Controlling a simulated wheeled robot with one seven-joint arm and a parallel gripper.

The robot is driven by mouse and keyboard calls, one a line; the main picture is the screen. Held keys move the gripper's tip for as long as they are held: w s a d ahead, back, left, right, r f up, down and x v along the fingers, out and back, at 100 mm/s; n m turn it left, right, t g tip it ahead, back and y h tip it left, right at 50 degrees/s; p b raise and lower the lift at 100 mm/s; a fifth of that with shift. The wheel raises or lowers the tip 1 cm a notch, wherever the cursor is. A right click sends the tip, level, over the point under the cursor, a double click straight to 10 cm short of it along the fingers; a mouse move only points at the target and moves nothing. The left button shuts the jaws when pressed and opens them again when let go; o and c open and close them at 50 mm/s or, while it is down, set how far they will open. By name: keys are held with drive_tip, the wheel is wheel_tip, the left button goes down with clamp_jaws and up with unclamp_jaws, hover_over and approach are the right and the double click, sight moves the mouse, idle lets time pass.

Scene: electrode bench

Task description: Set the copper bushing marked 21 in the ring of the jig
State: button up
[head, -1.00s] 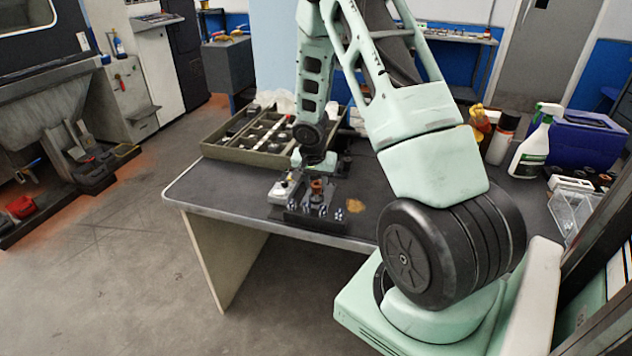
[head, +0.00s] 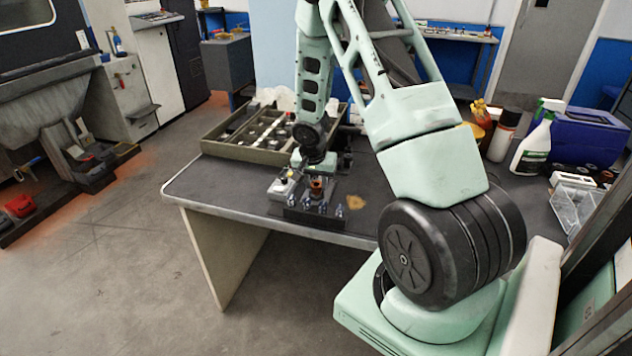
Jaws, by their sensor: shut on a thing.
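The jig (head: 316,214) is a dark block with several shiny metal posts, near the front edge of the dark table. A small copper bushing (head: 317,186) stands upright at the middle of the jig; its marking is too small to read. My gripper (head: 316,176) points down from above and is shut on the bushing. I cannot tell whether the bushing is seated in the ring or just above it, since the ring is hidden at this size.
A sectioned tray (head: 225,147) stands at the table's back left. A small pale box (head: 281,189) sits left of the jig. A brown stain (head: 355,202) marks the table to its right. A spray bottle (head: 533,147) and a blue bin (head: 590,140) stand at the right.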

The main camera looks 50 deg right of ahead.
drive_tip(key=shift+f+b, duration=0.6)
drive_tip(key=shift+f, duration=0.1)
drive_tip(key=o, duration=1.1)
drive_tip(key=p+v, duration=0.2)
drive_tip(key=v, duration=1.5)
drive_tip(key=shift+a+r, duration=0.2)
drive_tip(key=shift+r, duration=0.05)
wheel_tip(320, 180, up, 5)
drive_tip(key=p, duration=0.4)
